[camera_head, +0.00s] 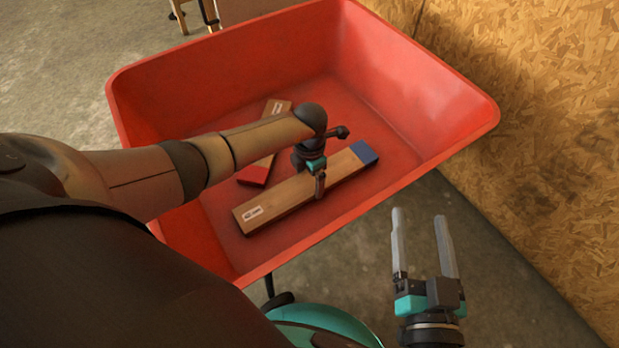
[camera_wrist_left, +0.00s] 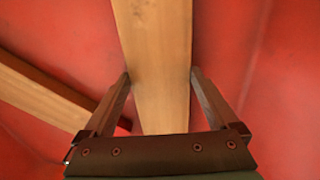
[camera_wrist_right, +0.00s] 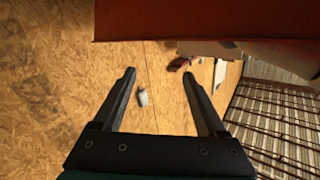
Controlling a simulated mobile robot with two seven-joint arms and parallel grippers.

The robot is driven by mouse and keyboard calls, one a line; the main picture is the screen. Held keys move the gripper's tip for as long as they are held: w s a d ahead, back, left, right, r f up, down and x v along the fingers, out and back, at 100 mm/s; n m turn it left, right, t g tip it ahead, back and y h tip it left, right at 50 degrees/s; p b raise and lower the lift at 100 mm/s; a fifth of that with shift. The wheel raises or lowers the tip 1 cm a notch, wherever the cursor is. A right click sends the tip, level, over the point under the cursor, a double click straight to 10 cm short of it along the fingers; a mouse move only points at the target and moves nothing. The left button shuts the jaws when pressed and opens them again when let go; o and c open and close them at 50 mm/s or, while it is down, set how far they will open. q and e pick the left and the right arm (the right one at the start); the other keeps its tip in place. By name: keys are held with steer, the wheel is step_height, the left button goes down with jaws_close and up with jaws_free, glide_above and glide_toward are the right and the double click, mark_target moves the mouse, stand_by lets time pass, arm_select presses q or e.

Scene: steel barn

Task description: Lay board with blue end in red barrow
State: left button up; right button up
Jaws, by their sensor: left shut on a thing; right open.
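The board with the blue end (camera_head: 283,200) is inside the red barrow (camera_head: 410,75), low over its floor, with its blue end to the right and a white label at its left end. My left gripper (camera_head: 319,180) is shut on this board near its middle. In the left wrist view the board (camera_wrist_left: 155,60) runs between the two fingers (camera_wrist_left: 160,80). My right gripper (camera_head: 425,240) is open and empty, outside the barrow at the lower right. I cannot tell whether the board touches the barrow floor along its whole length.
A second board with a red end (camera_head: 253,173) lies in the barrow behind the held board, partly hidden by my left arm. A chipboard wall (camera_head: 540,130) stands close on the right. Wooden legs (camera_head: 195,14) show at the back left. Concrete floor surrounds the barrow.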

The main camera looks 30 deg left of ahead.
arm_select(q)
steer(key=shift+f, duration=0.1)
steer(key=o, duration=1.4)
